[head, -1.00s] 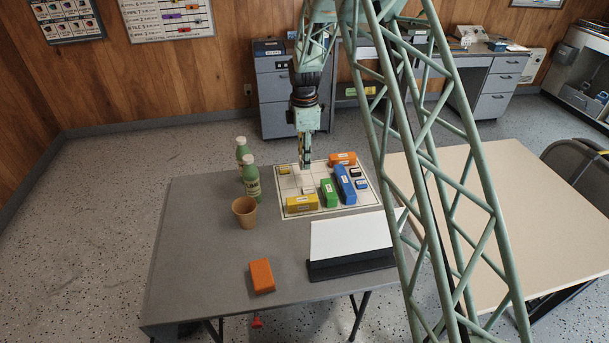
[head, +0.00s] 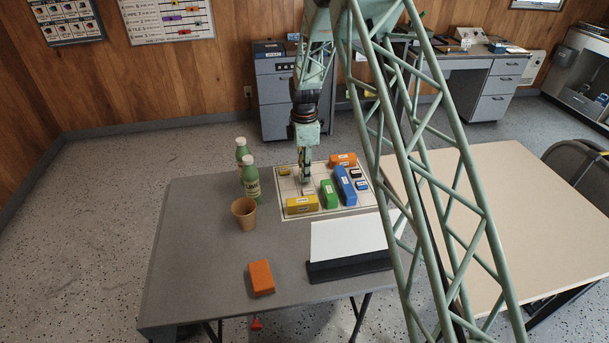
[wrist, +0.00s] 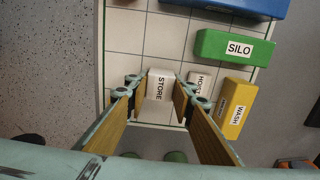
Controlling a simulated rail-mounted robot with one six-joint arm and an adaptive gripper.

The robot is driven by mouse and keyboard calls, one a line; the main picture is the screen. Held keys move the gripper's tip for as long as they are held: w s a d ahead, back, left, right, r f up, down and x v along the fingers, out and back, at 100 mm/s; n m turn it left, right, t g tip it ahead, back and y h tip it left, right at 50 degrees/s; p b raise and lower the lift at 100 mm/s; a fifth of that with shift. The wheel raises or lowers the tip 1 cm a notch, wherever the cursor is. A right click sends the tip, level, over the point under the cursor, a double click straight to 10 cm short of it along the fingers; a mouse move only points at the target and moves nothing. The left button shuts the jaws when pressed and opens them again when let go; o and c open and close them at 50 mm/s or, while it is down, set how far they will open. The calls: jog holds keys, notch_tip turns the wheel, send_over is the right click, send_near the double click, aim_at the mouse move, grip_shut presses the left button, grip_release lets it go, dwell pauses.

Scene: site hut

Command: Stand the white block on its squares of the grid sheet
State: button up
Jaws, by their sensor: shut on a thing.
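The white block (wrist: 159,86), labelled STORE, is between the fingers of my gripper (wrist: 155,100) in the wrist view. My gripper (head: 305,180) is shut on it, over the left-middle part of the grid sheet (head: 287,187). In the head view the fingers largely hide the block. I cannot tell whether its underside touches the sheet.
On the sheet stand a yellow WASH block (head: 301,204), a green SILO block (head: 328,194), a blue block (head: 346,186) and an orange block (head: 342,160). Green bottles (head: 251,182) and a brown cup (head: 244,212) stand left. An orange block (head: 261,277) lies in front.

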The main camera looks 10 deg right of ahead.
jog(key=shift+f, duration=0.55)
jog(key=shift+f, duration=0.1)
jog(key=o, duration=0.9)
notch_tip(320, 180, up, 11)
jog(key=shift+p, duration=0.9)
jog(key=shift+r, duration=0.6)
